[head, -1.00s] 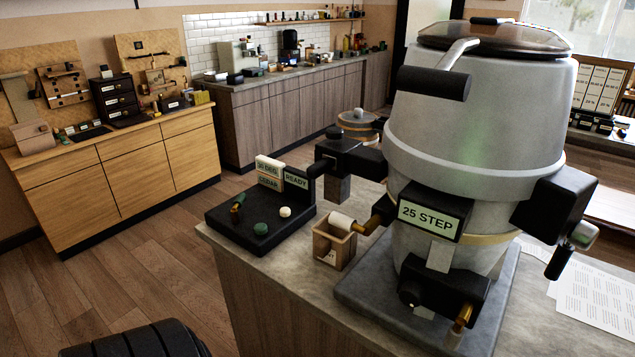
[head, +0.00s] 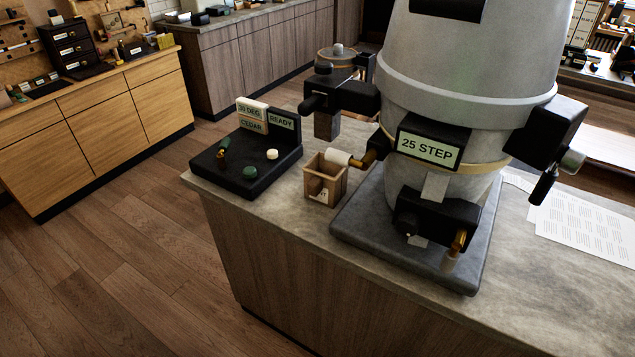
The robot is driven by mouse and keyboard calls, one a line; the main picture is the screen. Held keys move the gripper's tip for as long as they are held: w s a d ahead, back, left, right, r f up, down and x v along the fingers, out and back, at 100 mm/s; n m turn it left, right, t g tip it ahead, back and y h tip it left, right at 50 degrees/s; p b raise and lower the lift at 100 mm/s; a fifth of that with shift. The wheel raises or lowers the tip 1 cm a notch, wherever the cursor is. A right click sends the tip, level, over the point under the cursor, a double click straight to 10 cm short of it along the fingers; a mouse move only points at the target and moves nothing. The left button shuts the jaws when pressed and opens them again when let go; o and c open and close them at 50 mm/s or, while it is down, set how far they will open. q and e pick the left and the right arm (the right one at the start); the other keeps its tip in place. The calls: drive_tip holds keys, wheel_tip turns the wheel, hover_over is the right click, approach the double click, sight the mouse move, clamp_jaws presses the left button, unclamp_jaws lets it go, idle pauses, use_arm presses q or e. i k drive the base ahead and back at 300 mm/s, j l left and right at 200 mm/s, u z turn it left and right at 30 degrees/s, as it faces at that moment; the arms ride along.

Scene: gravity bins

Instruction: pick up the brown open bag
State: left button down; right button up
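A small brown open-topped container (head: 322,186), which looks like the brown open bag, stands upright on the grey counter in the middle of the head view. It has a pale label on its front. The pale end of a spout (head: 341,157) from the big grey vessel sits at its upper right rim; I cannot tell whether they touch. What lies inside the container is hidden. Neither of my grippers shows in this view.
The grey vessel (head: 465,70) with a "25 STEP" sign stands on a slab right of the container. A black panel (head: 240,168) with knobs lies to its left. Papers (head: 590,225) lie at the right. The front counter edge and wooden floor (head: 120,270) are clear.

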sight(325, 183)
drive_tip(key=k+l+z, duration=0.15)
drive_tip(key=l, duration=0.45)
drive_tip(key=l+z, duration=0.1)
drive_tip(key=l, duration=0.5)
